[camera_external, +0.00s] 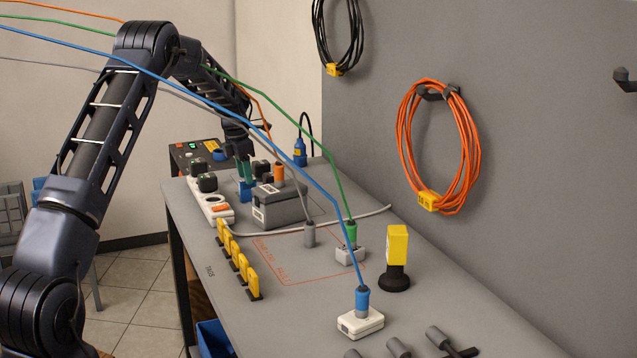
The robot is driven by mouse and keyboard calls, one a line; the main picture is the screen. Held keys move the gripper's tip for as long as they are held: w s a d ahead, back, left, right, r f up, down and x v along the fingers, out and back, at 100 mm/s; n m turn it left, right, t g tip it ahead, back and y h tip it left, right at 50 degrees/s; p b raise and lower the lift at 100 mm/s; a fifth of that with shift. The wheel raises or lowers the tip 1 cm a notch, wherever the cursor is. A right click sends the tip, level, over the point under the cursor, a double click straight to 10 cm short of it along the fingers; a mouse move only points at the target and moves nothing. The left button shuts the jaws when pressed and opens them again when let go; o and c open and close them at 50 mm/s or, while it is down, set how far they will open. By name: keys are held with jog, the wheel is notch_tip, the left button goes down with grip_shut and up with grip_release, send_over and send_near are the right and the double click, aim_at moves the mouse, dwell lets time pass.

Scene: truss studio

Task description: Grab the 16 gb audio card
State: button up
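I cannot make out a 16 gb audio card in this view; no readable label names one. Small yellow cards or tags (238,262) stand in a row on the bench, beside the printed word "TAGS". A larger yellow block (397,246) stands upright on a round black base at the right. My arm reaches over the far end of the bench. My gripper (245,170) is small in the picture, above a blue piece (245,191) and left of a grey box. Its fingers are too small and crowded to tell whether they are open or hold anything.
A grey box (279,207) and a white power strip (212,205) stand at the far end. Blue, green, grey and orange cables hang across the bench to plugs and white boxes (361,322). Grey-handled tools (438,338) lie in front. A coiled orange cable (404,150) hangs on the wall.

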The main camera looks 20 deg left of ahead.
aim_at(249, 201)
jog(key=f, duration=0.3)
jog(key=w+f, duration=0.1)
jog(key=f, duration=0.1)
jog(key=shift+d, duration=0.3)
jog(key=shift+c, duration=0.4)
grip_shut()
